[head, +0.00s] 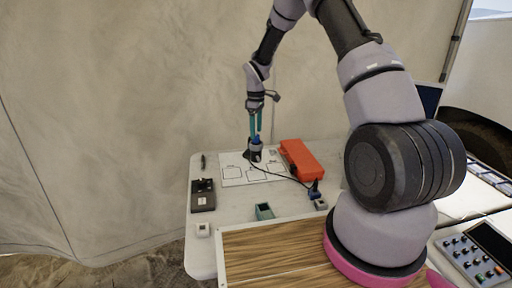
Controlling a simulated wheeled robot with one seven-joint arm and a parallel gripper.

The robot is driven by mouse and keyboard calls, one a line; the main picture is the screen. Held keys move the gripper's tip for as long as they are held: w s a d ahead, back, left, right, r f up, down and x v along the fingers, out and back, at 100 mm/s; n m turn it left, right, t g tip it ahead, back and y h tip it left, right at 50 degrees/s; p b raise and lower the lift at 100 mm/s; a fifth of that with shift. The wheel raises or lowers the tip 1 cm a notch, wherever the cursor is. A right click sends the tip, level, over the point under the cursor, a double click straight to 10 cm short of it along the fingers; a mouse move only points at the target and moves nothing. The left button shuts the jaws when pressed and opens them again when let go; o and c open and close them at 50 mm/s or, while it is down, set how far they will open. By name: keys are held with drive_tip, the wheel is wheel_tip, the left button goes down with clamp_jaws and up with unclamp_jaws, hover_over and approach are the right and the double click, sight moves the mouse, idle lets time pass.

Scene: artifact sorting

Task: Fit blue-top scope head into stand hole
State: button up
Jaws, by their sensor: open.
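A dark upright piece with a blue top (256,142) stands on the white outlined sheet at the back of the table; it looks like the blue-top scope head. Its lower end meets a dark base (252,156), and I cannot tell whether it sits in a hole there. My gripper (255,136) points down with its teal fingers apart, right at the blue top. Whether the fingers touch it is too small to tell. A thin black cable runs from it toward a second dark blue piece (315,187) at the right.
An orange-red box (301,160) lies close to the right of the gripper. A black device (203,195), a teal holder (264,211), a white block (202,230) and a grey block (321,204) stand nearer. My arm covers the right side.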

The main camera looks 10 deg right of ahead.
wheel_tip(320, 180, down, 4)
drive_tip(key=shift+w+r, duration=0.1)
drive_tip(key=shift+r, duration=0.1)
clamp_jaws()
drive_tip(key=shift+r, duration=0.1)
